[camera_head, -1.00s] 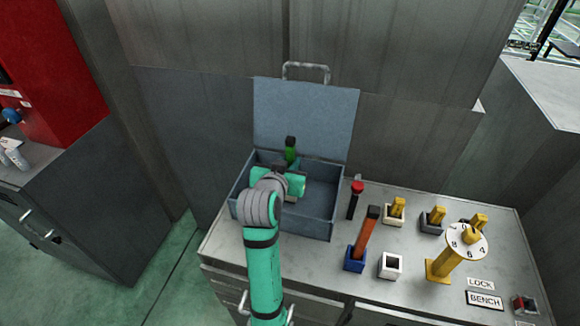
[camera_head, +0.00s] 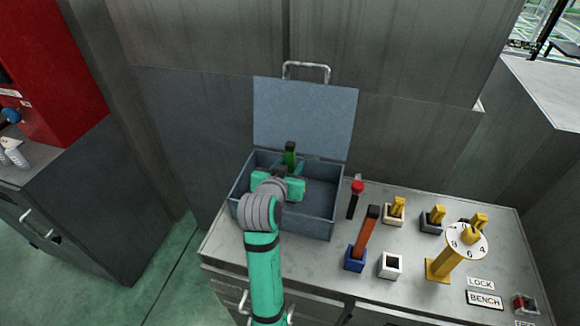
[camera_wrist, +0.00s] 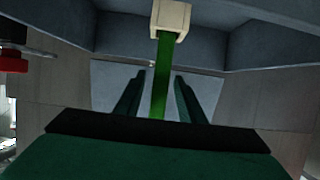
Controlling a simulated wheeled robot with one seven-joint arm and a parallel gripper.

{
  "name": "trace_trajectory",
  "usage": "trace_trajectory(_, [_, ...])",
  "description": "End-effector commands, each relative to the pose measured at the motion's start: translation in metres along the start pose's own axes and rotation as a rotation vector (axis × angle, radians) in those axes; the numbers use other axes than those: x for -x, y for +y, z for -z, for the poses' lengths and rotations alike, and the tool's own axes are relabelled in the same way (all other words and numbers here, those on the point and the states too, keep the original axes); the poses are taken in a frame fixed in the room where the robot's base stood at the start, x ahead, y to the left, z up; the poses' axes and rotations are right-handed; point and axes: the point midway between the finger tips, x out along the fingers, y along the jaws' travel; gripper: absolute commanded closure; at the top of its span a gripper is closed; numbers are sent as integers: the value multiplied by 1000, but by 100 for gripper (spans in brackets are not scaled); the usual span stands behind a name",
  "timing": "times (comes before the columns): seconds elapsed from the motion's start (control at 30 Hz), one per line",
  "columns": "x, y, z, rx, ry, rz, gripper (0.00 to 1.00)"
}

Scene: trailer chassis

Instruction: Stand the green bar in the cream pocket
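The green bar (camera_head: 290,158) has a dark top end and stands upright inside the open blue-grey toolbox. In the wrist view the green bar (camera_wrist: 162,75) runs from the cream pocket (camera_wrist: 171,17) down between my fingers. Its far end is in the mouth of the cream pocket; how deep it sits is hidden. My gripper (camera_wrist: 159,74) is open, with one finger on each side of the bar and a visible gap to each. In the head view my gripper (camera_head: 287,184) is over the toolbox and hides the cream pocket and the bar's lower part.
The toolbox (camera_head: 325,226) has a raised lid (camera_head: 305,118) behind the bar. To its right stand a red-topped post (camera_head: 355,198), an orange bar (camera_head: 366,235) in a blue pocket, an empty white pocket (camera_head: 390,265), several yellow pieces and a numbered dial (camera_head: 467,241).

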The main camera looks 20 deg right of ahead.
Motion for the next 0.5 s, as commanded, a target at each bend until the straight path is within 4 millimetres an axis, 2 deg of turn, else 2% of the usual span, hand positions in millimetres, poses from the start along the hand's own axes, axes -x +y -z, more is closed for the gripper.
trace_trajectory(0.17, [25, -1, -1, 1, 2, 1, 64])
trace_trajectory(0.5, [91, 0, 0, 0, 2, 2, 64])
